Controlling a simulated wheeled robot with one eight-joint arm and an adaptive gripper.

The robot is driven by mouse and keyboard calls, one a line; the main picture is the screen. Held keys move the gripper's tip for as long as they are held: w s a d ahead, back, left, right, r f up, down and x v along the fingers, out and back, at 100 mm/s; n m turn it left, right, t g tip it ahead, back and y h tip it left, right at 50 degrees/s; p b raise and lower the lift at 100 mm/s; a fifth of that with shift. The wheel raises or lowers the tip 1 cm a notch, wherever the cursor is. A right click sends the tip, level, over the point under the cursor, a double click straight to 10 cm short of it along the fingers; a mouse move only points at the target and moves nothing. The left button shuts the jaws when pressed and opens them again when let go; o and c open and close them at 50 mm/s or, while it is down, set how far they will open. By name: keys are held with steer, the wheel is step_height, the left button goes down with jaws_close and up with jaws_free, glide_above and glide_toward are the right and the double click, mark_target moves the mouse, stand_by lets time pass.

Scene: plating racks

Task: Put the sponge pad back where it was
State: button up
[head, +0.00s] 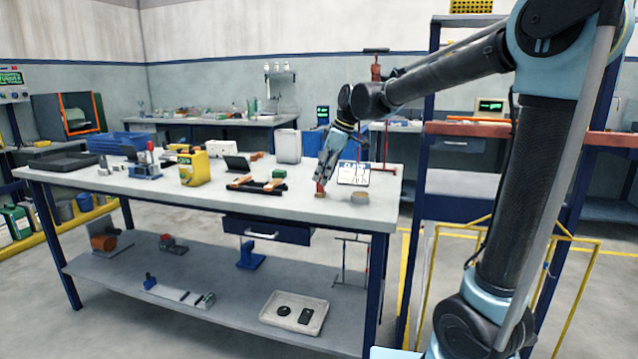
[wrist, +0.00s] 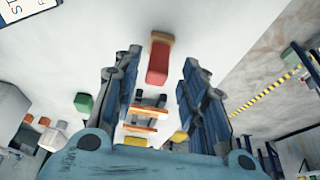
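A small block, red with a tan end (head: 320,194), is on the bench top near its front right; it may be the sponge pad, but I cannot tell for sure. My gripper (head: 322,181) reaches down to it from above. In the wrist view the block (wrist: 158,62) shows between the fingertips of my gripper (wrist: 161,60), with a visible gap on each side. The fingers are apart and hold nothing that I can see. A green block (head: 279,173) lies farther back on the bench and also shows in the wrist view (wrist: 84,103).
On the bench (head: 130,190), a round tan dish (head: 360,198) and a printed sheet (head: 354,173) are right of my gripper. A blue-framed shelf rises at right.

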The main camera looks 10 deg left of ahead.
steer(key=v, duration=0.8)
steer(key=shift+r, duration=0.4)
steer(key=shift+d, duration=0.1)
